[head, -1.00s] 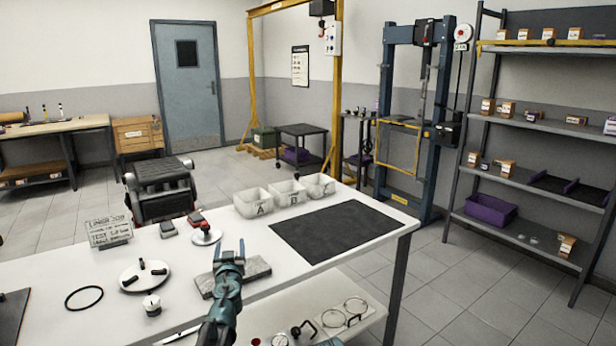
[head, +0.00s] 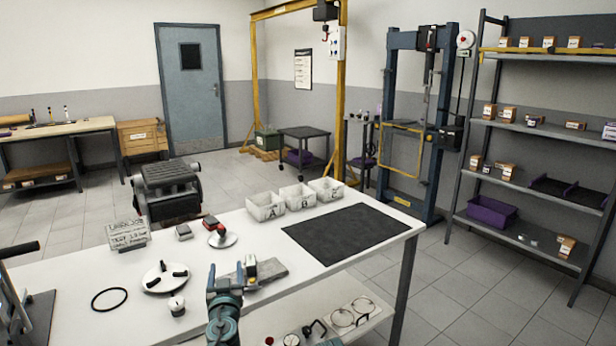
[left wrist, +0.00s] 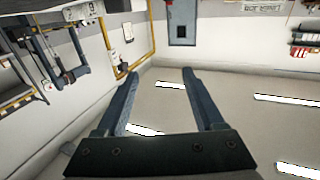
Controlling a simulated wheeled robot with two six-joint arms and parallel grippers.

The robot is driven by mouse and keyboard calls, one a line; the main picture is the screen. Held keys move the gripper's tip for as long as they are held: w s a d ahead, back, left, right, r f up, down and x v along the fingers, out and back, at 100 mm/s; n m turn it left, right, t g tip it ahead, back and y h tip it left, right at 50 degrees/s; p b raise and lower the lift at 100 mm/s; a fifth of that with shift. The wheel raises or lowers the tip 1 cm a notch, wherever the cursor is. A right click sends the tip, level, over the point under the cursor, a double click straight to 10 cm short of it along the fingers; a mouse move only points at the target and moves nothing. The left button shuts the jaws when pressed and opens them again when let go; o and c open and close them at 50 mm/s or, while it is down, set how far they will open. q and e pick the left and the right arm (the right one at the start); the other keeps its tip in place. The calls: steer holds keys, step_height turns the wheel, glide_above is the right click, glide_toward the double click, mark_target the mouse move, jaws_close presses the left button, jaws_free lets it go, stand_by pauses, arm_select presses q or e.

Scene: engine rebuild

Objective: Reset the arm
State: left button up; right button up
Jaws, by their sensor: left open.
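My left gripper (head: 226,272) shows in the head view above the near part of the white table, at the left end of a flat grey block. Its two fingers point up and stand apart, with nothing between them. In the left wrist view the open fingers (left wrist: 160,74) frame only the far wall and pale ceiling. My right gripper is not in view.
The white table (head: 330,262) holds a grey block (head: 268,272), a small yellow-and-dark object (head: 251,268), a white disc (head: 165,278), a black ring (head: 109,299), lettered bins (head: 297,197) and a black mat (head: 345,235). A black-handled device (head: 20,300) stands at left.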

arm_select(q)
steer(key=w+r+p, duration=0.2)
steer(key=r, duration=0.1)
steer(key=w+r+p, duration=0.1)
steer(key=shift+a+r+p, duration=0.15)
steer(key=shift+r+p, duration=0.15)
